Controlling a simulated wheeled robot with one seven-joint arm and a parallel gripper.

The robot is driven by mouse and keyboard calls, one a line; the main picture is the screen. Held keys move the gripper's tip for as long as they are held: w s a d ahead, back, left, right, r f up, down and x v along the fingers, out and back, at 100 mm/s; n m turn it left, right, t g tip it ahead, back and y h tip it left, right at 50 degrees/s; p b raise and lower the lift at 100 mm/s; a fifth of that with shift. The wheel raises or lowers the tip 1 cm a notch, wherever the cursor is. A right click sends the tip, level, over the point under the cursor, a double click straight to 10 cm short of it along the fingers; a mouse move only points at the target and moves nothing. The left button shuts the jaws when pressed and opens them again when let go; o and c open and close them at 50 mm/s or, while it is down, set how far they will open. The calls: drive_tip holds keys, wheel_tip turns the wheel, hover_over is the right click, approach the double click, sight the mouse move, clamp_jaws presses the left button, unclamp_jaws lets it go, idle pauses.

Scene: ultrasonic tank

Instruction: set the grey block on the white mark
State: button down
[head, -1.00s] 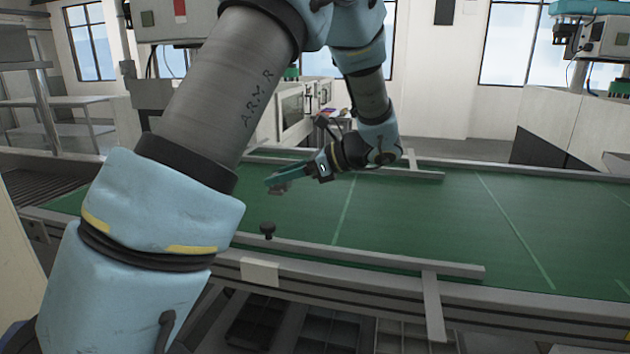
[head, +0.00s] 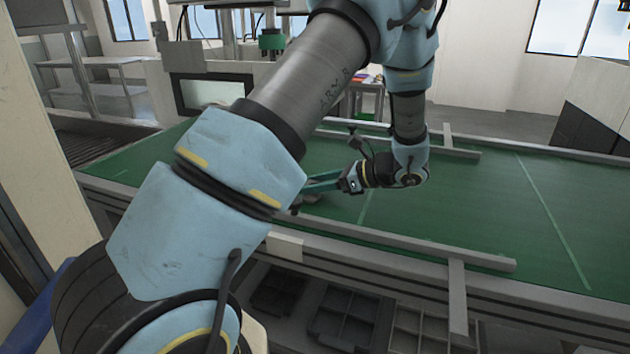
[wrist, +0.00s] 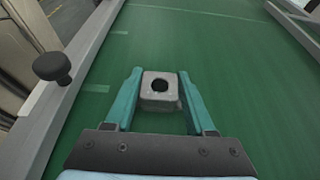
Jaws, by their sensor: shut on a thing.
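The grey block (wrist: 160,90), a squarish piece with a dark round hole in its top, sits between the teal fingers of my gripper (wrist: 160,73) in the wrist view. The fingers are shut on its two sides. In the head view my gripper (head: 322,183) is over the green belt, partly behind my own arm, and the block (head: 313,198) shows only as a small grey shape under the fingers. I cannot tell whether it touches the belt. Pale strips (wrist: 97,88) lie on the belt left of the block in the wrist view; I cannot tell which is the white mark.
The green conveyor belt (head: 470,205) has grey side rails (head: 430,243) and pale cross lines. A black knob (wrist: 52,67) stands by the left rail in the wrist view. Dark trays (head: 345,320) are below the belt's near side. The belt to the right is clear.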

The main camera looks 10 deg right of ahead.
drive_tip(key=shift+f, duration=0.2)
drive_tip(key=shift+c, duration=1.2)
unclamp_jaws()
drive_tip(key=shift+r, duration=0.1)
drive_tip(key=shift+r, duration=0.2)
drive_tip(key=b+v, duration=0.3)
drive_tip(key=v, duration=0.9)
drive_tip(key=shift+f, duration=0.1)
